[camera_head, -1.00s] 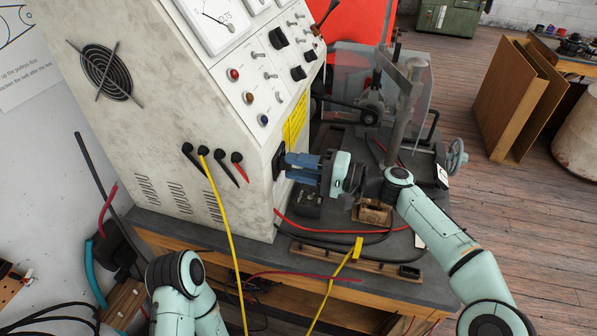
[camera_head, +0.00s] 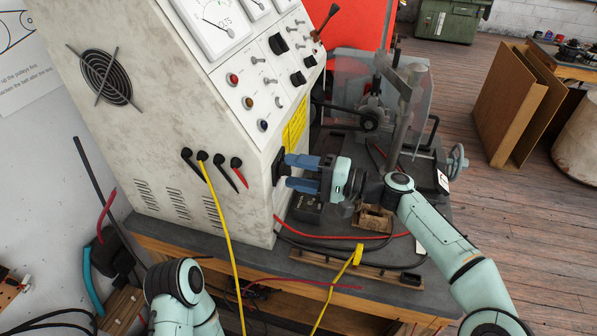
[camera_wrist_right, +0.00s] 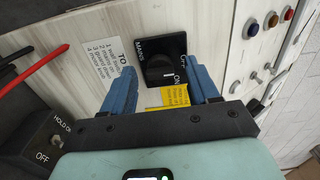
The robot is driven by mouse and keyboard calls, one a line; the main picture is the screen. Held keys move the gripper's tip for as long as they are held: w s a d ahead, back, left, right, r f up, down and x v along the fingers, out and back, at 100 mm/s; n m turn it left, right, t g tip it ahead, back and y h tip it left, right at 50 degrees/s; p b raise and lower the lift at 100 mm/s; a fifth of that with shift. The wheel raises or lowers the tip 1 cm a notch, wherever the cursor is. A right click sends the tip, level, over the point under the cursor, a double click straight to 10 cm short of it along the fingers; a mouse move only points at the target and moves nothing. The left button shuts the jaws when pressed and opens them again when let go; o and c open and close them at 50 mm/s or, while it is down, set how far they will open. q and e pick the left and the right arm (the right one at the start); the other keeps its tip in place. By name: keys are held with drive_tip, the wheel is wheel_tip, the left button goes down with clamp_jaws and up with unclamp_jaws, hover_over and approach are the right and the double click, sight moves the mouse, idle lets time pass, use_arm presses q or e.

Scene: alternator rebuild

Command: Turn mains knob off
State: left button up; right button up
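The mains knob (camera_wrist_right: 163,72) is dark and sits on a black square plate marked MAINS, ON and OFF in the right wrist view. Its exact pointing is hard to make out. In the head view its black plate (camera_head: 278,163) shows as a dark patch on the cabinet's side, partly hidden by my fingers. My right gripper (camera_head: 286,171) is open, its blue fingers pointing at the plate. In the right wrist view the right gripper's fingers (camera_wrist_right: 163,82) stand on either side of the knob, with nothing held; contact is unclear. My left gripper is out of view.
The pale test cabinet (camera_head: 150,150) fills the left. A yellow label (camera_head: 295,122) is near the knob. Yellow (camera_head: 226,230) and red (camera_head: 340,236) cables run below. A small black box (camera_head: 304,208) stands under my right gripper. A clamp machine (camera_head: 375,115) is behind it.

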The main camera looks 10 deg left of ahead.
drive_tip(key=d, duration=1.3)
drive_tip(key=shift+s+d+b, duration=0.2)
drive_tip(key=shift+s+b, duration=0.05)
drive_tip(key=shift+b, duration=0.2)
drive_tip(key=shift+r, duration=0.1)
